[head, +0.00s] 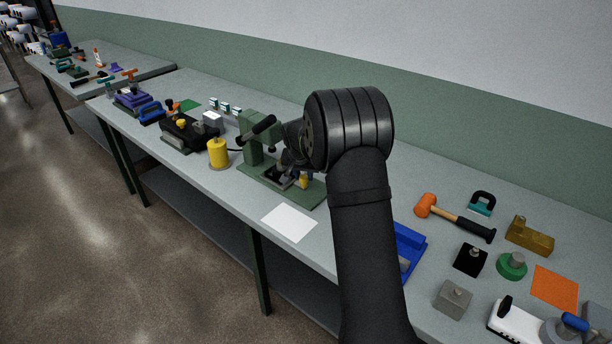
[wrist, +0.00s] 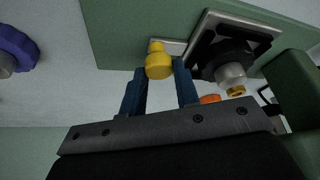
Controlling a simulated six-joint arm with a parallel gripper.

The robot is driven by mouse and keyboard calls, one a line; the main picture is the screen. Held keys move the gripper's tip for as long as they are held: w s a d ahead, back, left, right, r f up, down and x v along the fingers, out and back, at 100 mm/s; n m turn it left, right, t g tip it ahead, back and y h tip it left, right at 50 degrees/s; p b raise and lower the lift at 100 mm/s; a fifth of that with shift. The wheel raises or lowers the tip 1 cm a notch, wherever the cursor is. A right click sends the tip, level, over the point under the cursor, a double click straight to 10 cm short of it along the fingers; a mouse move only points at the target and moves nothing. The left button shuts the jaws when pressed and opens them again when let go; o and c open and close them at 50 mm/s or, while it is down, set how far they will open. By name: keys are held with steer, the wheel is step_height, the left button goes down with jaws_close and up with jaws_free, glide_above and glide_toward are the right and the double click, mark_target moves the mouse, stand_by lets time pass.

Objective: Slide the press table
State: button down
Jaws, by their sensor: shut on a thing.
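The green press (head: 262,140) stands on a green base plate (head: 312,196) at the middle of the bench in the head view. The base plate also shows in the wrist view (wrist: 120,35). The press table (wrist: 207,28) is a dark plate with a pale metal edge, with a dark round part and a grey cylinder over it. A yellow knob (wrist: 158,62) sits beside it on a pale bar. My gripper (wrist: 160,72) has its two blue fingers on either side of this knob and is shut on it. In the head view my arm hides part of the press.
A yellow cylinder (head: 218,153) and a black fixture (head: 187,133) stand left of the press. A white sheet (head: 289,223) lies in front of it. A blue tray (head: 410,246), a mallet (head: 455,216) and several blocks lie to the right. A purple round thing (wrist: 14,48) shows in the wrist view.

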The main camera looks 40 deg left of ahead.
steer(key=c, duration=1.1)
jaws_free()
steer(key=v, duration=1.2)
steer(key=shift+d, duration=0.1)
